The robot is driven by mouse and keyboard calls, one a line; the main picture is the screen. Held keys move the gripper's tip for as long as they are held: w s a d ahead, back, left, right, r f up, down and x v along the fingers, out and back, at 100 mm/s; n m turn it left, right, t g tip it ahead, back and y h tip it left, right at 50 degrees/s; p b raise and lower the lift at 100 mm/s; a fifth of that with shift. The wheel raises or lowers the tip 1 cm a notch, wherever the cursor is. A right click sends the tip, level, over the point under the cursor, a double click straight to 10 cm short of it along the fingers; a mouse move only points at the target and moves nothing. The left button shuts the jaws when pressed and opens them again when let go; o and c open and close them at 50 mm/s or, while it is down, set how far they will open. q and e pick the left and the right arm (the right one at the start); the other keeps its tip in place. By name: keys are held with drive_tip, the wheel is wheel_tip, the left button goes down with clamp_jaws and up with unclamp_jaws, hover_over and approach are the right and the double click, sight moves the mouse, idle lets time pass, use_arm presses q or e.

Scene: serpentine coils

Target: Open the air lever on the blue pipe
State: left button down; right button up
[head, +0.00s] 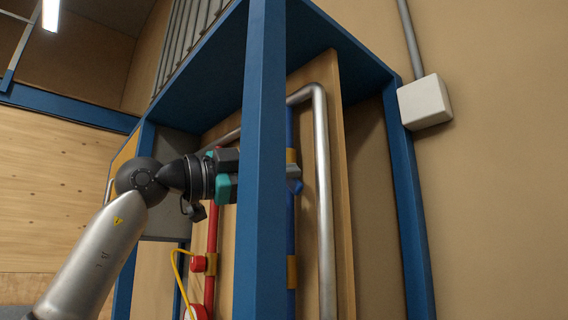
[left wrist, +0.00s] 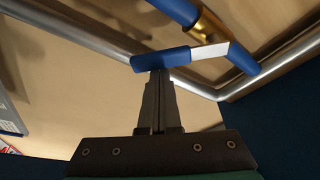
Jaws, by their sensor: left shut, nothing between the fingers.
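The blue pipe (head: 290,225) runs upright behind the blue front post in the head view. In the left wrist view, the blue pipe (left wrist: 178,10) passes through a brass valve body (left wrist: 208,27). The air lever has a pale metal arm (left wrist: 209,52) and a blue handle (left wrist: 145,61), and it sticks out at an angle to the pipe. My left gripper (left wrist: 159,76) is shut and empty, its fingertips at the blue handle. I cannot tell whether they touch. In the head view the post hides part of my left gripper (head: 292,171). My right gripper is not in view.
The blue post (head: 264,120) stands close in front of the pipes. A grey metal pipe (head: 324,200) bends down to the right of the blue pipe. A red pipe (head: 212,245) with a yellow cable (head: 175,265) stands at left. A white box (head: 424,102) hangs on the right wall.

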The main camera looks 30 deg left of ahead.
use_arm(q)
drive_tip(key=m, duration=0.1)
drive_tip(key=a+f+m+g+p, duration=0.1)
drive_tip(key=m+p, duration=0.1)
drive_tip(key=shift+w+a+f+m, duration=0.3)
drive_tip(key=shift+a, duration=0.05)
drive_tip(key=shift+w+a+f+p, duration=0.2)
drive_tip(key=shift+a+f+p, duration=0.15)
drive_tip(key=shift+a, duration=0.2)
drive_tip(key=shift+w+a+f+p, duration=0.2)
drive_tip(key=shift+a+f+p, duration=0.1)
drive_tip(key=shift+a, duration=0.4)
